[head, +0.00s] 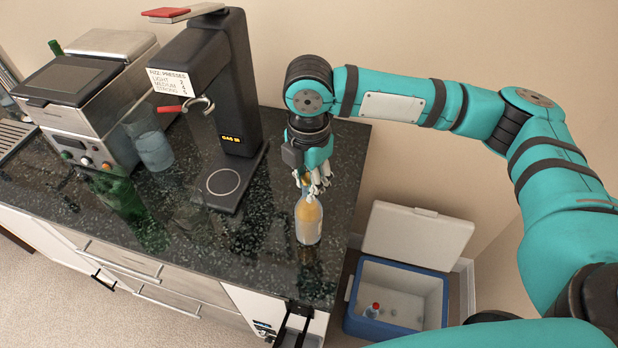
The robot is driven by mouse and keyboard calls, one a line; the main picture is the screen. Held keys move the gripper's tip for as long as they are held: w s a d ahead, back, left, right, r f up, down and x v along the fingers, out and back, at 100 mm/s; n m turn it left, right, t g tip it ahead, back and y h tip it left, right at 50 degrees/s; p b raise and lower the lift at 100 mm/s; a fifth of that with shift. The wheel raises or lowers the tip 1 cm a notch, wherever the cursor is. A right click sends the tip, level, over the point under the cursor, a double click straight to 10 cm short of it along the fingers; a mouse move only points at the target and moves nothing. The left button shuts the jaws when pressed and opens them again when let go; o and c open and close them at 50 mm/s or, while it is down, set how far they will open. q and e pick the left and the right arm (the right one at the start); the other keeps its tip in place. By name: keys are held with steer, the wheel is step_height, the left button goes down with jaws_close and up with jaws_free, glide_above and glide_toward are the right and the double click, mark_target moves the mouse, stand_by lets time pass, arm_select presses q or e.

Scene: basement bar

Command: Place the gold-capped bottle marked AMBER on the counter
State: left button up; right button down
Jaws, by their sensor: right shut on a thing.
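A bottle with amber-orange contents and a pale lower part (309,222) is upright at the right end of the dark speckled counter (265,245). My right gripper (314,187) comes down from above and is shut on the bottle's neck. The fingers hide the cap, and I cannot read any marking on the bottle. Its base appears at or just above the counter top; I cannot tell if it touches. My left gripper is not in view.
A black drink machine (215,95) with a sign stands behind left. A glass pitcher (151,142), a green bottle (118,192) and a metal machine (80,100) stand further left. An open blue cooler (366,328) with a red-capped bottle (373,311) sits on the floor, right.

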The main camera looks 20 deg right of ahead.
steer(key=c, duration=1.1)
jaws_free()
step_height(320, 180, up, 12)
steer(key=b, duration=0.2)
steer(key=shift+r+b, duration=0.15)
steer(key=shift+b, duration=0.25)
